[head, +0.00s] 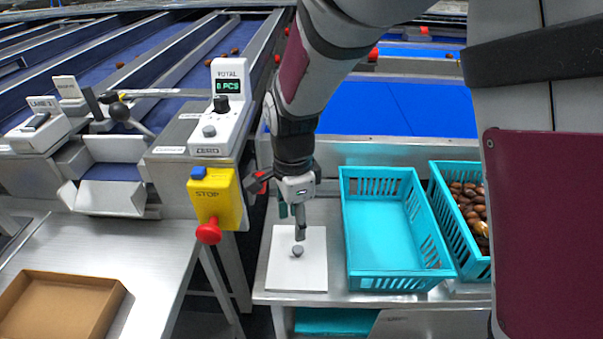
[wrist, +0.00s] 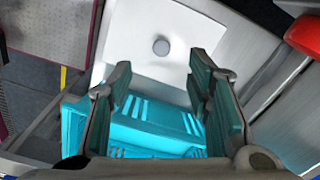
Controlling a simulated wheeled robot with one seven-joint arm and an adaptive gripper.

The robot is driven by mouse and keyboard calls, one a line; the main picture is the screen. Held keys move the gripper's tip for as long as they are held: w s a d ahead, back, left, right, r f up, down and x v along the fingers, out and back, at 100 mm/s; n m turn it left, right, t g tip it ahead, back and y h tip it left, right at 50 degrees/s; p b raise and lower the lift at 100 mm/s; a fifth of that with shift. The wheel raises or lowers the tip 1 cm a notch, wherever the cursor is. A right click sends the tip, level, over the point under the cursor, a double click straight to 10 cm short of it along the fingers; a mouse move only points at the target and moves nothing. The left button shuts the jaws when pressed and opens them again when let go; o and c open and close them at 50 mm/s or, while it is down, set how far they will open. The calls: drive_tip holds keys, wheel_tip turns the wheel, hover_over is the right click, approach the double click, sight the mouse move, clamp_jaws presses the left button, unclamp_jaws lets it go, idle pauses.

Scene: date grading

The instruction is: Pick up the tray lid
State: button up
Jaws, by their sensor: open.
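The tray lid is a flat white square plate (head: 283,276) with a small round grey knob (head: 298,251) in its middle. It lies flat on the metal bench, left of the empty turquoise crate. My gripper (head: 292,222) is over the lid's far part, pointing down, open and empty. In the wrist view the lid (wrist: 135,30) is at the top, its knob (wrist: 161,47) beyond the gap between the two teal-padded fingers (wrist: 162,85). The knob is not between the pads. The head view shows no contact, but the exact height is hard to tell.
An empty turquoise crate (head: 390,280) stands right of the lid, with a crate of dates (head: 443,222) beyond it. A yellow stop box with a red button (head: 208,232) is close on the left. A brown tray (head: 112,297) lies on the left table.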

hover_over(298, 249)
drive_tip(key=f, duration=0.3)
drive_tip(key=f+b, duration=0.1)
drive_tip(key=f, duration=0.1)
drive_tip(key=shift+s+a+f, duration=0.2)
drive_tip(key=shift+a+f, duration=0.05)
drive_tip(key=shift+w+d+f+b, duration=0.15)
drive_tip(key=shift+f+b, duration=0.15)
drive_tip(key=shift+f, duration=1)
drive_tip(key=shift+w+d+f+b, duration=0.1)
drive_tip(key=shift+f+b, duration=0.15)
drive_tip(key=shift+f, duration=1.05)
clamp_jaws()
